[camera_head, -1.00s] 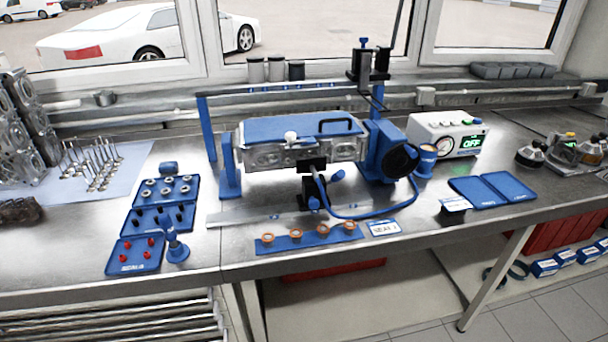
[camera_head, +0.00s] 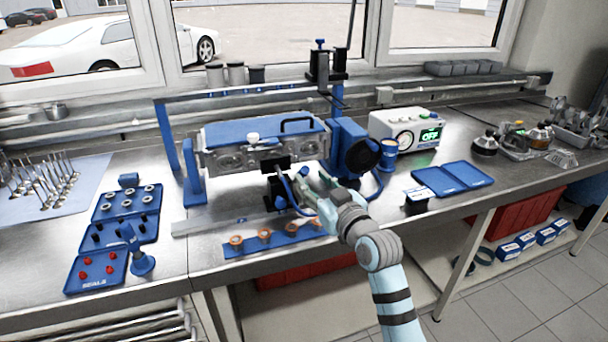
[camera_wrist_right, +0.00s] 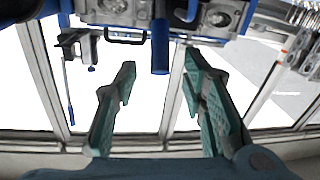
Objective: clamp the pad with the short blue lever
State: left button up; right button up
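The cylinder head (camera_head: 232,160) is held in the blue stand, with a blue plate (camera_head: 262,132) along its top. A black pad (camera_head: 276,163) sits at its front face, above a small black and blue clamp (camera_head: 279,192). The short blue lever (camera_wrist_right: 160,52) shows in the right wrist view, beyond and between my fingertips. My right gripper (camera_head: 308,187) is at the right side of the clamp and partly covers it in the head view. In the right wrist view my right gripper (camera_wrist_right: 158,75) is open, with nothing between its fingers. My left gripper is not in view.
A blue strip (camera_head: 285,242) with copper-coloured rings lies in front of the clamp. A blue hose (camera_head: 290,190) runs close by my right gripper. The control box (camera_head: 405,130) reads OFF. Blue trays (camera_head: 95,270) lie at left, a blue case (camera_head: 452,178) at right.

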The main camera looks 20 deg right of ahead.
aim_at(304, 172)
jog(key=x, duration=0.5)
jog(key=shift+w+b, duration=0.15)
jog(key=shift+b, duration=0.15)
grip_shut()
